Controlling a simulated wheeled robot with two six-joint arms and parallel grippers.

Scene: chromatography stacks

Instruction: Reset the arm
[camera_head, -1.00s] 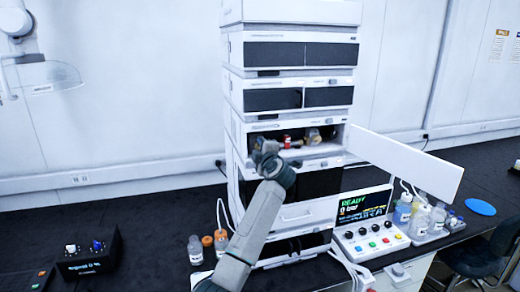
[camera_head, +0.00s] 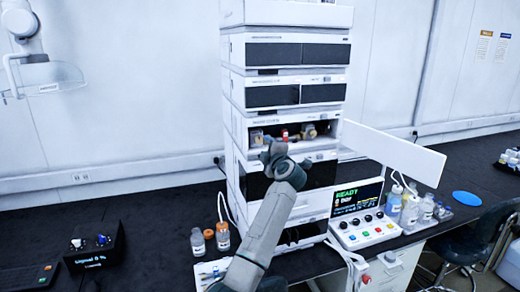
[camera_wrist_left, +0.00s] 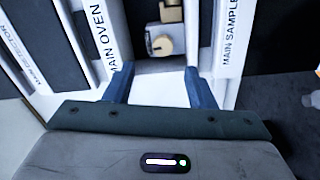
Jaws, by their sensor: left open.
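My left arm comes up from the bottom of the head view, and its gripper (camera_head: 272,152) is in front of the open compartment of the white chromatography stack (camera_head: 237,125). In the left wrist view the two blue fingers are spread apart with nothing between them (camera_wrist_left: 160,88). Beyond them a brass fitting (camera_wrist_left: 162,45) shows inside the dark compartment, between panels marked "MAIN OVEN" and "MAIN SAMPLE...". The compartment's white door (camera_head: 390,150) stands open to the right. My right gripper is not in view.
A control box (camera_head: 365,235) with a "READY" screen stands right of the stack, beside several bottles (camera_head: 410,210). Orange-capped bottles (camera_head: 222,236) stand left of my arm. A black box (camera_head: 95,248) sits on the left bench. A chair (camera_head: 475,245) is at right.

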